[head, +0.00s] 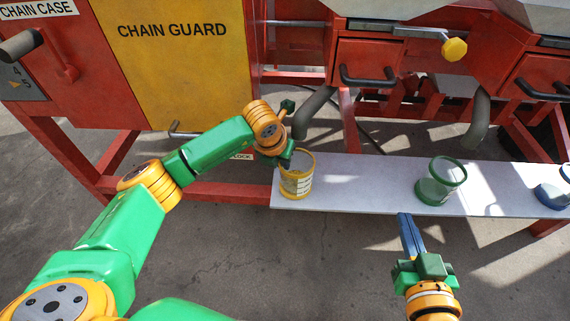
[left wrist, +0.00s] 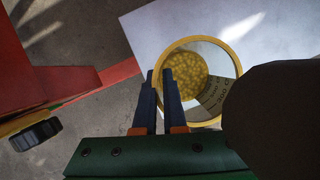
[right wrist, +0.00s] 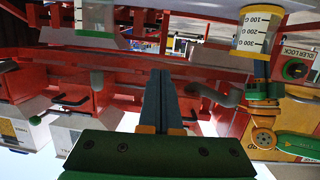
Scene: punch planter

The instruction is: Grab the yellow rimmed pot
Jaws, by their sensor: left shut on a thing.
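The yellow rimmed pot (head: 298,185) is a clear cup with a yellow rim and base, at the left end of the pale shelf (head: 360,183). The left wrist view looks down into the pot (left wrist: 205,106), with yellow grains at its bottom. My left gripper (head: 287,162) is at the pot's left rim, its fingers (left wrist: 163,82) shut on the wall. The pot (right wrist: 255,38) also shows inverted in the right wrist view, with gram marks. My right gripper (head: 404,218) is in front of the shelf, fingers (right wrist: 158,78) together and empty.
A green rimmed pot (head: 440,182) stands further right on the shelf, and a blue one (head: 554,194) at the right edge. Grey spouts (head: 314,112) (head: 478,118) hang above the shelf. The red machine frame (head: 215,191) lies behind and left.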

